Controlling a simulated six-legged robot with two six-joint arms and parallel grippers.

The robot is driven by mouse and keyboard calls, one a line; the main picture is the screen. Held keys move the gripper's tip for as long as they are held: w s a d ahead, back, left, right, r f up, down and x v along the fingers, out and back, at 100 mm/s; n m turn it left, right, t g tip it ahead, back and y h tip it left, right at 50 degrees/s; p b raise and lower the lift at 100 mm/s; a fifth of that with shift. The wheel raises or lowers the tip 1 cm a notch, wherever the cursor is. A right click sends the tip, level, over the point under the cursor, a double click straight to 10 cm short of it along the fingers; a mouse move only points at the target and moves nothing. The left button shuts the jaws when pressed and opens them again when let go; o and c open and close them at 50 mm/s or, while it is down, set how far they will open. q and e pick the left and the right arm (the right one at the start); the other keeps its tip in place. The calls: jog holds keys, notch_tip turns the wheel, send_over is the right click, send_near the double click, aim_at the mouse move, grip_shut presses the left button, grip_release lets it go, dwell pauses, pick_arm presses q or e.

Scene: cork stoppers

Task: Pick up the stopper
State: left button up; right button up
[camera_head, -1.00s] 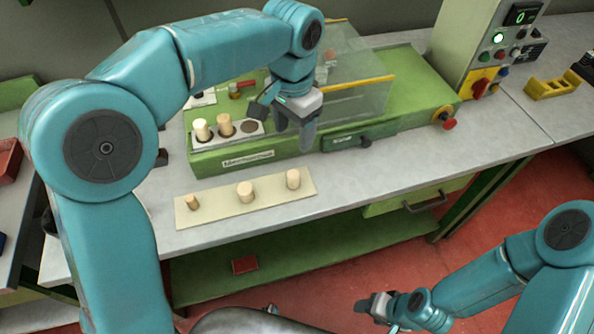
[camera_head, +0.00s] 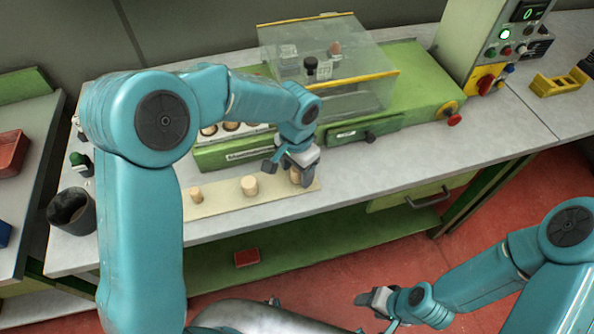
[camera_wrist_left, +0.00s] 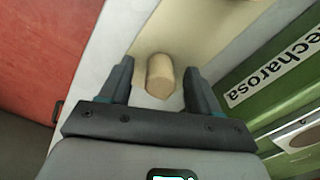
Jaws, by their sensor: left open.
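Three cork stoppers stand on a pale strip (camera_head: 222,202) on the bench: a small one (camera_head: 196,193), a wide one (camera_head: 249,185) and a right-hand one (camera_head: 295,176). My left gripper (camera_head: 288,171) is open over the right-hand stopper and partly hides it. In the left wrist view this stopper (camera_wrist_left: 160,75) stands between the spread fingers (camera_wrist_left: 158,82), with a visible gap on each side. My right gripper (camera_head: 374,299) is low at the front, away from the bench; its opening is unclear.
A green machine (camera_head: 410,85) with a clear cover (camera_head: 350,85) stands behind the strip. Its holder, with stoppers in it, is partly behind my left arm. A dark cup (camera_head: 72,212) is at the left. The bench right of the strip is clear.

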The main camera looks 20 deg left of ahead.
pick_arm(q)
jog(key=shift+f, duration=0.1)
jog(key=c, duration=1.1)
